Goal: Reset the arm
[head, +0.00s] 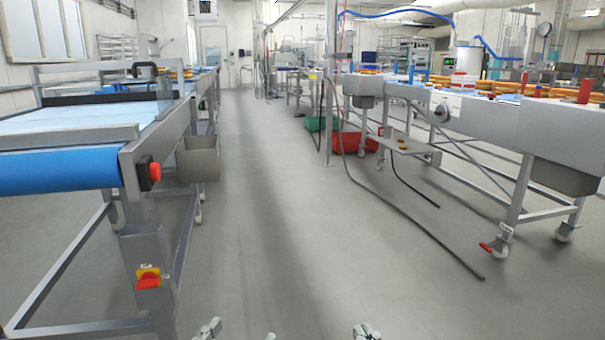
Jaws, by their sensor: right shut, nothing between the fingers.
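My right gripper (366,331) shows at the bottom edge of the head view, right of centre. Only its grey tips are in the picture, and they are shut with nothing held. The arms themselves are below the picture.
A blue-belt conveyor (60,172) with a red button stands close on the left, a steel bin (198,160) on its side. A wheeled steel conveyor line (475,125) stands right. A dark hose (420,240) lies on the floor. The grey aisle (270,220) between is clear.

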